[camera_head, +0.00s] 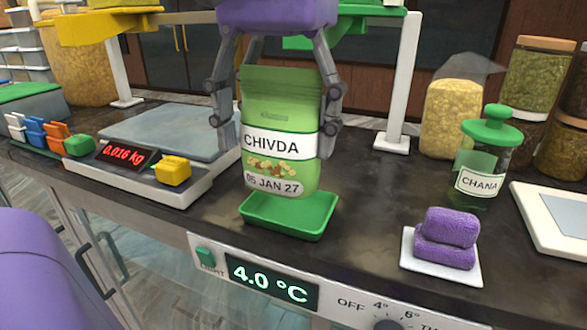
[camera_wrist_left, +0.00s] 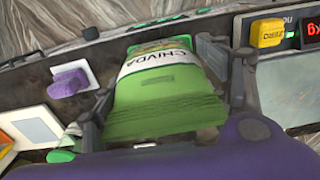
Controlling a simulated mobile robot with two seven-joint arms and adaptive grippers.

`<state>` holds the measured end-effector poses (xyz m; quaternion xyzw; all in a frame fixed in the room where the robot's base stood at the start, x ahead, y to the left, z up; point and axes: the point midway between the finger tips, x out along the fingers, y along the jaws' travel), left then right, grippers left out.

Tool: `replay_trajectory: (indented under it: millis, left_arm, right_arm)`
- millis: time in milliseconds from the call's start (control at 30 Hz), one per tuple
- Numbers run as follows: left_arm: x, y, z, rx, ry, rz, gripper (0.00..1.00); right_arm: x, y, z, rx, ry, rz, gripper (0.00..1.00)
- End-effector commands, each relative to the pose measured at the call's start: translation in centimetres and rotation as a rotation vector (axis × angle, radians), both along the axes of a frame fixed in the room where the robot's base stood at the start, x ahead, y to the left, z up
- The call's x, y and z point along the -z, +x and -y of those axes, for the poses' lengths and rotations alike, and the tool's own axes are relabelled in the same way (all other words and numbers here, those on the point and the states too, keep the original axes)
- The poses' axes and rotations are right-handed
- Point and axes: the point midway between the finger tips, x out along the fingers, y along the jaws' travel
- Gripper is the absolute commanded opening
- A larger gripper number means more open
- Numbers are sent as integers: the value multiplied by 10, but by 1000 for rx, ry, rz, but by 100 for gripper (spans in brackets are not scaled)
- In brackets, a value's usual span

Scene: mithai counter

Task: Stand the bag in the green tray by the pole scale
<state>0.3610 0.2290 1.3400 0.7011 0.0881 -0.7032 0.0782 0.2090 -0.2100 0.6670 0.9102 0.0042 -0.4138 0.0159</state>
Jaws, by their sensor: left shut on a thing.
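The bag (camera_head: 281,108) is green with a white CHIVDA label and a date, 05 JAN 27. It hangs upright in the head view; it also shows in the left wrist view (camera_wrist_left: 165,95). My left gripper (camera_head: 277,145) reaches down from above, shut on the bag with one finger at each side. The green tray (camera_head: 285,229) is on the dark counter directly under the bag. The bag's bottom overlaps the tray's opening; I cannot tell whether it touches the floor. The scale (camera_head: 135,182) reads 0.016 kg, left of the tray. My right gripper is not in view.
A white dish (camera_head: 466,274) with purple cloths (camera_head: 445,250) is right of the tray. A CHANA jar (camera_head: 481,163) with a green lid stands behind it. White posts (camera_head: 398,85) rise at the back. A yellow block (camera_head: 172,171) sits at the scale's front. The counter's front edge is close.

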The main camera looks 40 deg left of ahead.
Motion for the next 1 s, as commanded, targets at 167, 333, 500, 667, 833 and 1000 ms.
replay_trajectory:
  millis: [167, 333, 500, 667, 833, 1000]
  left_arm:
    - [18, 15, -4, -1, 0, 0, 38]
    - [26, 21, -6, -1, 0, 1, 38]
    - [51, 24, -7, 1, 1, 0, 38]
    - [60, 24, -6, 1, 0, 3, 38]
    - [60, 24, -6, 0, 0, 3, 38]
    - [63, 24, -6, 0, 0, 3, 74]
  right_arm:
    - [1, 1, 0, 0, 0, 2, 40]
    - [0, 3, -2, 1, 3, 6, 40]
    - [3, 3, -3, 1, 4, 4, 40]
    - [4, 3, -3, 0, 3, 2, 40]
    - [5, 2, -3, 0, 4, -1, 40]
    - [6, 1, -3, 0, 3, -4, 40]
